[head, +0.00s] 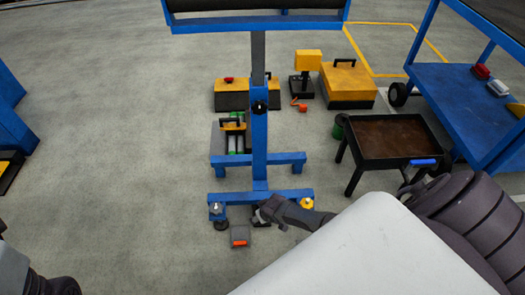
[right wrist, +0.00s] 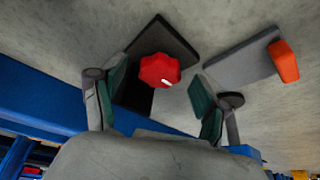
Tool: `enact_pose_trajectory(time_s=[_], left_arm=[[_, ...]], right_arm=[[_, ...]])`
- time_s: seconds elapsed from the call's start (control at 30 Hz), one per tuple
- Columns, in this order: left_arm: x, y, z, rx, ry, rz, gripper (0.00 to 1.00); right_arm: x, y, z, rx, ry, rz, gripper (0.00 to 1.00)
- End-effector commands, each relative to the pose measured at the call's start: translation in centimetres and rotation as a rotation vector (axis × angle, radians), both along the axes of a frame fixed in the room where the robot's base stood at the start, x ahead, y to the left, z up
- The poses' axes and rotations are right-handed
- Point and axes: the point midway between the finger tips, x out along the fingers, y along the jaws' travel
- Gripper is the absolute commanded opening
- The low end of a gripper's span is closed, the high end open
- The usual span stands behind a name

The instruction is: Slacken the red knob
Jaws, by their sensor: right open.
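The red knob (right wrist: 160,70) shows in the right wrist view, lobed with a small white mark, in front of a dark plate. My right gripper (right wrist: 162,90) is open, with one green-padded finger on each side of the knob. I see no clear contact. In the head view my right gripper (head: 266,211) is low by the foot of a blue stand (head: 260,150); I cannot make out the knob there. At the bottom left edge only part of my left arm shows; its gripper is not seen.
A grey block with an orange end (head: 240,237) lies on the floor close to my right gripper. A brown-topped black table (head: 385,158) and a blue cart (head: 455,95) stand to the right. Yellow boxes (head: 348,82) are behind.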

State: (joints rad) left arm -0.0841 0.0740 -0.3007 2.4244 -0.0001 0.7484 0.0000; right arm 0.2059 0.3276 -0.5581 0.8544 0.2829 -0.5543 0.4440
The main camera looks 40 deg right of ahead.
Motion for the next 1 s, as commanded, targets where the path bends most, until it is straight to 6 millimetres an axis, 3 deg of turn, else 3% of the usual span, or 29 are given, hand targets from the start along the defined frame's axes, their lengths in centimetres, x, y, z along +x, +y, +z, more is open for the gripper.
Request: enact_pose_trajectory(time_s=[0.37, 1.0], left_arm=[[0.0, 0.0, 0.0, 0.001, 0.001, 0.001, 0.4], [0.0, 0.0, 0.0, 0.0, 0.0, 0.001, 0.4]], right_arm=[[-0.5, 0.0, 1.2, 0.001, 0.0, 0.0, 0.74], [-4.2, 0.3, 10.1, 0.0, -0.001, 0.001, 0.74]])
